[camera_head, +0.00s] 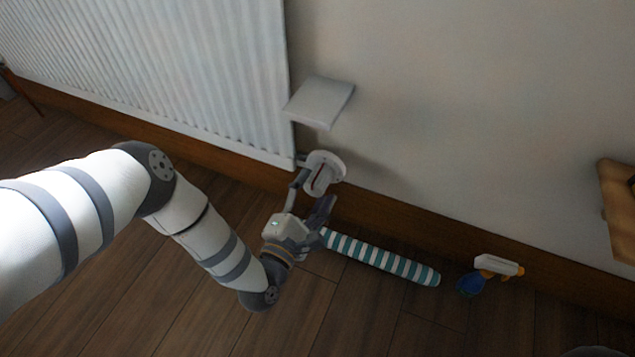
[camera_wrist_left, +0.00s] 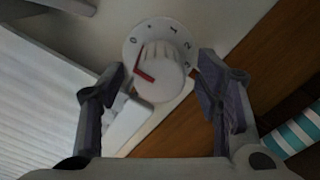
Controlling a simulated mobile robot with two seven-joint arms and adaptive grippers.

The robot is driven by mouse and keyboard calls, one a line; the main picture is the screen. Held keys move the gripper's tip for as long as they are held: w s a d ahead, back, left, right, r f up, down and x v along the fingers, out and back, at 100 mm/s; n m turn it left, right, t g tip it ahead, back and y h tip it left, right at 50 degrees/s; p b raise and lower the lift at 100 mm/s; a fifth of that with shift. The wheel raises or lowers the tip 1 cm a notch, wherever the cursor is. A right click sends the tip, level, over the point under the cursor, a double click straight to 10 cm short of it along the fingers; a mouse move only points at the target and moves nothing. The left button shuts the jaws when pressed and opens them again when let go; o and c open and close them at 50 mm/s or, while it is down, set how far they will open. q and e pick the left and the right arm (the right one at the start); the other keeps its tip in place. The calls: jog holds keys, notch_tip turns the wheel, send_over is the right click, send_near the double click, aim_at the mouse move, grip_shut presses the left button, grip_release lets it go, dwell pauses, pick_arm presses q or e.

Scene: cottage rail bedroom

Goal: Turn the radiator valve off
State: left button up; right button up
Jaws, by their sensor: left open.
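The radiator valve (camera_head: 323,172) is a white round knob low on the wall at the right end of the white radiator (camera_head: 190,70). In the left wrist view the valve (camera_wrist_left: 162,52) shows a dial with 0, a star, 1, 2 and 3 around its rim. A red mark sits on the knob's lower left side, below the 0. My left gripper (camera_head: 311,195) is open and empty, just in front of and below the valve. In the wrist view its fingers (camera_wrist_left: 163,72) stand either side of the knob, apart from it. My right gripper is not in view.
A pale square plate (camera_head: 319,102) juts out above the valve. A teal-striped roll (camera_head: 385,258) lies on the floor along the brown skirting board. A wooden piece (camera_head: 617,205) is at the right edge. The dark floor in front is clear.

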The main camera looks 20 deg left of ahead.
pick_arm(q)
jog(key=s, duration=0.9)
jog(key=shift+s+a, duration=0.15)
jog(key=shift+s, duration=0.2)
